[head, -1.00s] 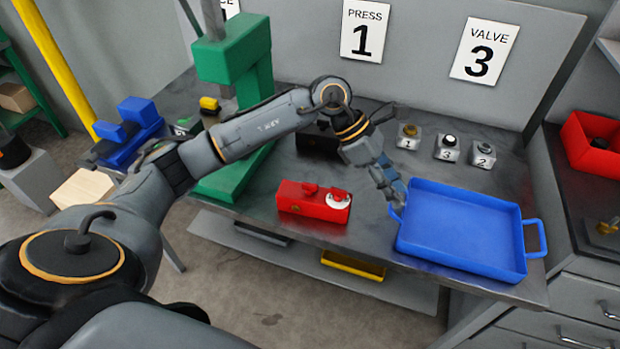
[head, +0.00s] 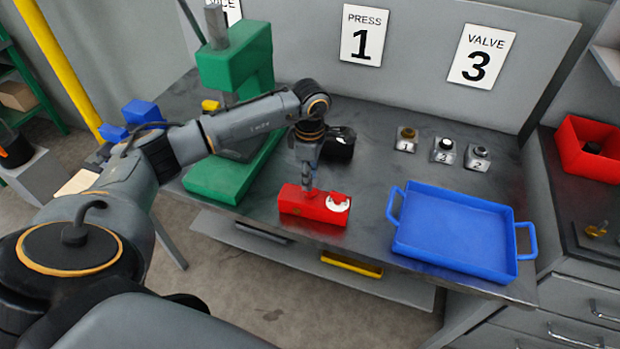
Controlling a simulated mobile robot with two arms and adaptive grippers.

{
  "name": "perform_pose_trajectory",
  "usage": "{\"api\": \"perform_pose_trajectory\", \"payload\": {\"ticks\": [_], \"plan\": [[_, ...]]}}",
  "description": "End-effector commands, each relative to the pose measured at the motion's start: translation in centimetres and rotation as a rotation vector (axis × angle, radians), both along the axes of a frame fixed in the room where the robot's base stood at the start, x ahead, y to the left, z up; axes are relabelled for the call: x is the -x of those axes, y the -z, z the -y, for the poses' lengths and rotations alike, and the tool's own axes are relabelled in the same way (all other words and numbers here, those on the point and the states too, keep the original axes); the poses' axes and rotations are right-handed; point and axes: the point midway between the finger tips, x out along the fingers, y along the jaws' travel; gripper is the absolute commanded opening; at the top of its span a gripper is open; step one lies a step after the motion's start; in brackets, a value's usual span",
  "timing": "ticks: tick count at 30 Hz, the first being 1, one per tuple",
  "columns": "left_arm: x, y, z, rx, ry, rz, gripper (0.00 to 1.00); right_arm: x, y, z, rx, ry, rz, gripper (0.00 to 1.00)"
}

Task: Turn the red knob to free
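A red box (head: 310,207) sits near the front edge of the grey workbench. At its right end is a white dial (head: 339,206) with a red knob (head: 336,197) on it. My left gripper (head: 308,187) points down over the left part of the box's top, left of the dial. It hides the small red part that stands there. The fingers are too small and too blended with the box to show whether they are open or shut, or whether they touch it. My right gripper is not in view.
A blue tray (head: 408,243) with side handles lies right of the box. A green press (head: 222,177) stands to the left. A black object (head: 341,145) is behind my gripper. Several numbered grey blocks (head: 443,155) stand at the back right. The bench between box and tray is clear.

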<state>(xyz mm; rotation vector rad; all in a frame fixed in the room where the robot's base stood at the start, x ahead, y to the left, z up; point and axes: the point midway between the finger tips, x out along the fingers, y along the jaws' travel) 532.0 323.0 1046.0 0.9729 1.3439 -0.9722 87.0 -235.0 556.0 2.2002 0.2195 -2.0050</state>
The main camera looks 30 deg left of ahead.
Motion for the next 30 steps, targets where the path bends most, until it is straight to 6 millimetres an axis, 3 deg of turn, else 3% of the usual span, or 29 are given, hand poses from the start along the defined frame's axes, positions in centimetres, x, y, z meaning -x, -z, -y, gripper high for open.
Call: {"api": "perform_pose_trajectory", "payload": {"ticks": [7,18,23,30], "plan": [[0.1,3.0,0.1,0.001,0.0,-0.002,0.34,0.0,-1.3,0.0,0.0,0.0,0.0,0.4],[0.0,3.6,0.1,0.001,0.001,0.0,0.34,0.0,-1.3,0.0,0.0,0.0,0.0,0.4],[0.0,3.6,0.1,0.001,0.0,0.0,0.01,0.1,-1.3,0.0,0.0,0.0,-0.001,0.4],[0.0,3.6,0.1,0.002,-0.002,0.002,0.0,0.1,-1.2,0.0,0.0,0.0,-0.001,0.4]]}}
